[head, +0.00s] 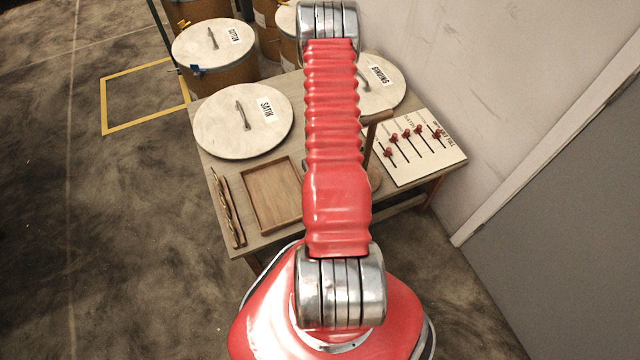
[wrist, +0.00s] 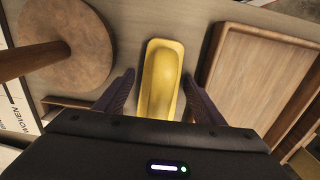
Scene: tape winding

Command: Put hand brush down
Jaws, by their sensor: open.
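A yellow, elongated object, apparently the hand brush (wrist: 162,68), lies on the tabletop (wrist: 205,16) in the wrist view. Its bristles are not visible. My gripper (wrist: 158,80) is open, with one dark finger on each side of the brush's near part. A gap shows between the brush and each finger. In the head view my red arm hides both the brush and my gripper.
A wooden tray (head: 271,196) is right of the brush in the wrist view (wrist: 262,70). A round wooden base (wrist: 70,48) with an upright post stands left. Drum lids (head: 222,130), wooden sticks (head: 227,208) and a slider board (head: 412,160) occupy the table.

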